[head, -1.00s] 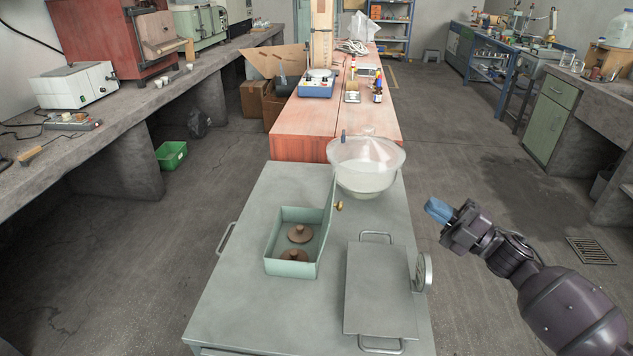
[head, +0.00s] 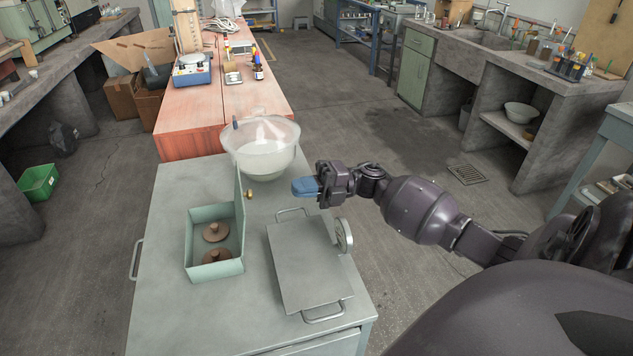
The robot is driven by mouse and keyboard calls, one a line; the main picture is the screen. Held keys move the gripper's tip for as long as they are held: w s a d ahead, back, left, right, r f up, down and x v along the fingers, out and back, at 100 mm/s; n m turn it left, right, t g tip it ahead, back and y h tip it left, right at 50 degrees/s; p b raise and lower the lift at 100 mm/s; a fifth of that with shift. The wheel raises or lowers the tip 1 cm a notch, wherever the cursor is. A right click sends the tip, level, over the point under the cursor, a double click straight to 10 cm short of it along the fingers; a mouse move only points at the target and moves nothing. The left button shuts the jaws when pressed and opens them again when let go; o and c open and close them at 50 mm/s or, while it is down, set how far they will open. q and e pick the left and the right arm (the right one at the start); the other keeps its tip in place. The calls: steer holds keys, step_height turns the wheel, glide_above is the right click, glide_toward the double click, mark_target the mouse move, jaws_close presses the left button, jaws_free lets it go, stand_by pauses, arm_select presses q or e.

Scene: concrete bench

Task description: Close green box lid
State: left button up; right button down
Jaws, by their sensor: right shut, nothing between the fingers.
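A pale green box (head: 216,272) sits on the grey bench top, left of centre. Its lid (head: 239,216) stands upright along the box's right side, with a brass knob (head: 249,194) on its outer face. Two brown knobbed discs (head: 215,232) lie inside the open box. My right gripper (head: 296,188) has blue fingertips, is shut and empty, and is in the air right of the lid and knob, apart from them. My left gripper is not in view.
A glass bowl (head: 262,158) stands behind the box on the bench. A grey plate with handles (head: 305,265) and a round dial (head: 344,236) lie right of the box, below my right gripper. The bench top (head: 160,285) left of the box is clear.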

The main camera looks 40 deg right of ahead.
steer(key=x, duration=0.8)
steer(key=shift+r+p, duration=0.1)
steer(key=shift+p, duration=0.2)
